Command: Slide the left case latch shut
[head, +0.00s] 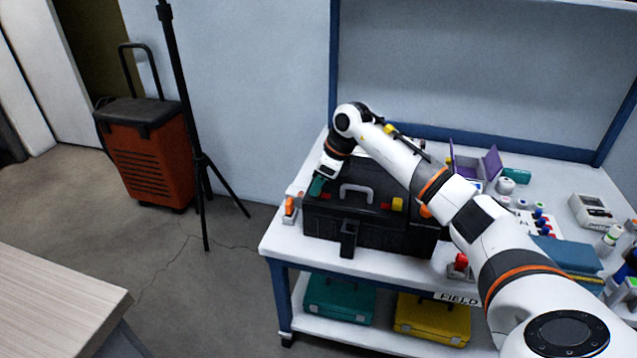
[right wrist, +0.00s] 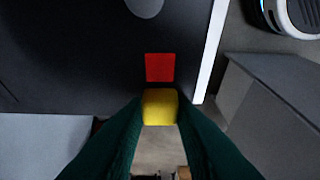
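The black case (head: 340,222) stands closed on the white workbench, with a grey handle (head: 357,190) on its lid. My right gripper (head: 317,187) points down at the left end of the case, over the left latch. In the right wrist view, its dark green fingers (right wrist: 160,112) sit on both sides of the yellow latch slider (right wrist: 160,106) and appear to touch it. A red patch (right wrist: 160,67) lies bare beside the slider. In the head view the fingers hide the left latch. The right latch shows a yellow slider (head: 397,204) beside red. My left gripper is not in view.
The workbench (head: 285,240) holds a purple open box (head: 475,165), small bottles and a meter (head: 592,211) at the right. A teal case (head: 338,300) and a yellow case (head: 432,318) sit on the lower shelf. A tripod (head: 200,160) stands left.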

